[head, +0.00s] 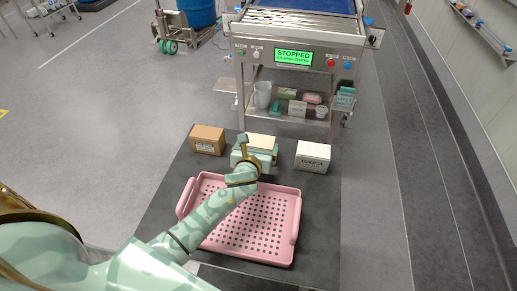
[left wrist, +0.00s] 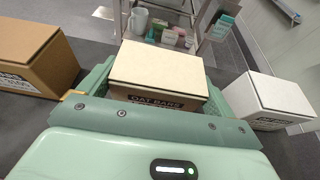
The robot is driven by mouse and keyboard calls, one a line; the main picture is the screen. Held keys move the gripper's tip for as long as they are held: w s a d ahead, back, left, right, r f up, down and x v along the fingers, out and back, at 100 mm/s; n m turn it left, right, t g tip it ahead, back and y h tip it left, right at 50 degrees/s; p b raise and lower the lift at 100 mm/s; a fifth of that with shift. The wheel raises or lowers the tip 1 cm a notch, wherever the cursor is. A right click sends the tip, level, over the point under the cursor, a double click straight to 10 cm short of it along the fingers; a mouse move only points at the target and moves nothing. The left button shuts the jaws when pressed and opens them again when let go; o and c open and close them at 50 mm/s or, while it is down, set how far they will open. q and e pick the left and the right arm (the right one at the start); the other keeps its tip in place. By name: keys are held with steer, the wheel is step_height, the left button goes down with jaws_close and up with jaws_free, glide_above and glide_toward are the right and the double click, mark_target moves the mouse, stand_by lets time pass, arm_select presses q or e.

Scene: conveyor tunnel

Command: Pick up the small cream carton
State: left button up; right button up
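The small cream carton (head: 262,141) stands on the dark mat, in the middle of a row of three cartons. In the left wrist view the carton (left wrist: 160,68) shows a pale top and a darker front labelled "OAT BARS". My left gripper (head: 256,154) is at the carton's near side. In the left wrist view its green fingers are spread to either side of the carton, and contact is not visible. The gripper body hides the carton's lower part. My right gripper is in neither view.
A brown carton (head: 207,139) stands left and a white carton (head: 312,157) right. A pink perforated tray (head: 293,236) lies nearer, under my left arm. Behind is the stopped conveyor (head: 300,30), with a shelf of small goods (head: 295,120) below.

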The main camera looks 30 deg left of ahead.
arm_select(q)
steer(key=shift+c, duration=1.1)
